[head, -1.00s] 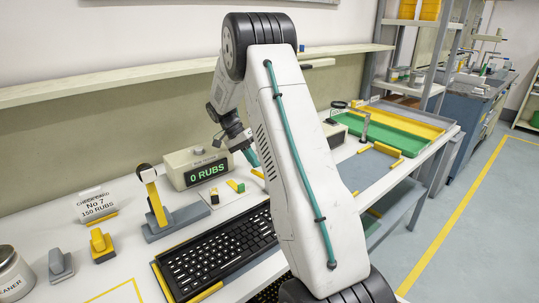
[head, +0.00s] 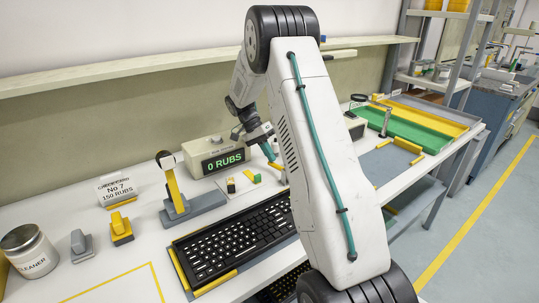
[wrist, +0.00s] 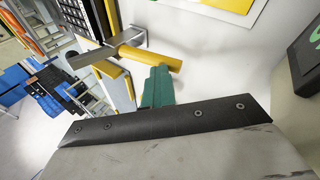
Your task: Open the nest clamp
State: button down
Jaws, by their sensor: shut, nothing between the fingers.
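My gripper (head: 269,152) is low over the bench, right of the counter box, with its teal fingers shut and empty. In the wrist view the fingers (wrist: 157,86) point at a yellow round handle (wrist: 152,57) joined to a grey bar (wrist: 92,55), which looks like the nest clamp. The fingertips overlap the handle's edge there; I cannot tell whether they touch it. In the head view a piece of yellow (head: 276,167) shows just below the fingers, mostly hidden by my arm. The black keyboard (head: 238,240) lies in its yellow-edged nest; my arm hides its right end.
The counter box (head: 218,160) reads 0 RUBS. A yellow lever on a grey base (head: 192,208) stands behind the keyboard. A check card (head: 117,188), small grey and yellow blocks and a cleaner jar (head: 30,252) are at left. Green and yellow trays (head: 420,128) are at right.

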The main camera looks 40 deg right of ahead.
jog(key=v, duration=0.7)
jog(key=shift+w+r, duration=0.2)
jog(key=shift+r, duration=0.15)
